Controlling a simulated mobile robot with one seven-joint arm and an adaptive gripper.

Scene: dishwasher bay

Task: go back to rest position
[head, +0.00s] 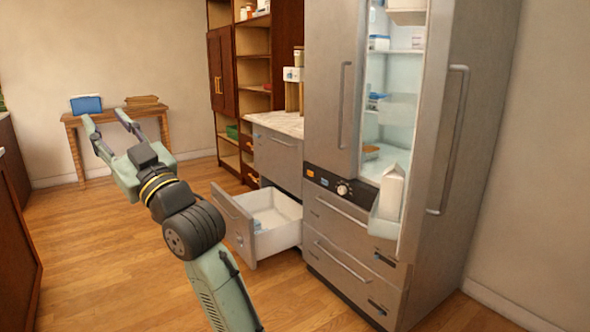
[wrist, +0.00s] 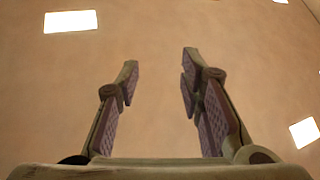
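My gripper (head: 105,124) is raised in the air at the left of the head view, its two fingers spread apart with nothing between them. In the wrist view my gripper (wrist: 158,75) is open and empty, with both padded fingers apart. Behind it there is only a plain tan surface with a few bright patches. No object touches the fingers.
An open drawer (head: 280,241) juts out low, right of my arm. A steel fridge (head: 330,80) stands with one door open, a white carton (head: 391,192) in its door. A wooden table (head: 160,112) is at the back wall. The wooden floor (head: 100,250) at left is clear.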

